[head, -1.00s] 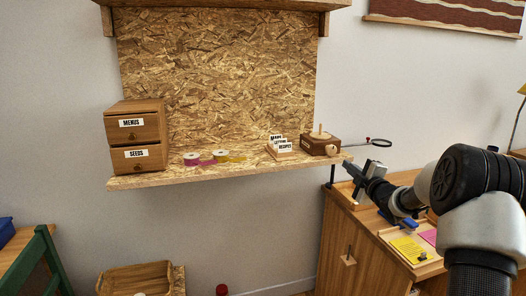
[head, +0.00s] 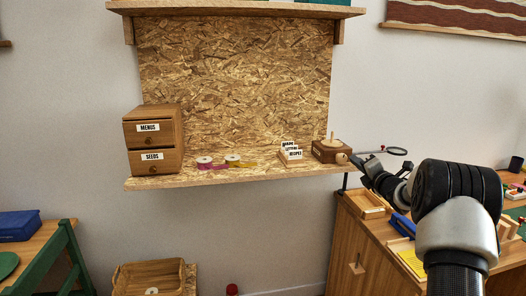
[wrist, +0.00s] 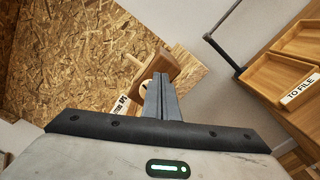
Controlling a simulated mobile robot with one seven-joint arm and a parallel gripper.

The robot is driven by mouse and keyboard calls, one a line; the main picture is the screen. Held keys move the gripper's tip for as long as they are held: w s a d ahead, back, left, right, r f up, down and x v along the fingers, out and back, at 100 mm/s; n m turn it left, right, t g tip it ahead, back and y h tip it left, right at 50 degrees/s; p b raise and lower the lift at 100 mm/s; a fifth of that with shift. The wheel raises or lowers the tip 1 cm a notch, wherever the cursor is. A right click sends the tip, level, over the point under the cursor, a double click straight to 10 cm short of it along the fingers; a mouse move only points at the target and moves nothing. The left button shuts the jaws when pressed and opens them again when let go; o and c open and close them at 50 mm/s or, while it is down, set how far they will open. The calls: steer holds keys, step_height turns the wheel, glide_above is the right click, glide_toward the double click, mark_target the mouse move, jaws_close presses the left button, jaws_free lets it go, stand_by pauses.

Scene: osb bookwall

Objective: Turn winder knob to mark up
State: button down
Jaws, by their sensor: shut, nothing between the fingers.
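The winder is a brown wooden box (head: 328,152) with an upright peg on top, near the right end of the OSB shelf. Its round pale knob (head: 342,158) is on the front face. The mark on the knob is too small to make out. My gripper (head: 358,161) is just right of the knob, shut and empty. In the wrist view the closed fingers (wrist: 160,80) point at the winder box (wrist: 180,60) and overlap it, hiding most of the knob (wrist: 146,84). I cannot tell whether the fingertips touch the knob.
A card holder (head: 291,155) stands left of the winder. Ribbon spools (head: 205,163) and a two-drawer box (head: 153,142) sit farther left on the shelf (head: 215,179). A magnifier (head: 397,151) is behind my gripper. A desk with a wooden tray (head: 362,205) is below right.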

mark_target(340, 158)
steer(key=shift+w+a+r, duration=0.15)
steer(key=shift+w+r, duration=0.25)
steer(key=shift+r, duration=0.05)
steer(key=shift+a+r+b, duration=0.1)
steer(key=shift+a+b, duration=0.2)
steer(key=shift+a, duration=0.05)
steer(key=shift+w, duration=0.15)
steer(key=shift+w+f+b, duration=0.3)
steer(key=shift+f+b, duration=0.05)
steer(key=shift+f, duration=0.15)
steer(key=shift+s+r+b, duration=0.15)
steer(key=shift+r+b, duration=0.05)
steer(key=shift+b, duration=0.45)
steer(key=shift+a+r+b, duration=0.25)
steer(key=shift+r+b, duration=0.1)
steer(key=shift+b, duration=0.4)
steer(key=shift+s+a+r+b, duration=0.15)
steer(key=shift+a+r+b, duration=0.2)
steer(key=shift+b, duration=0.35)
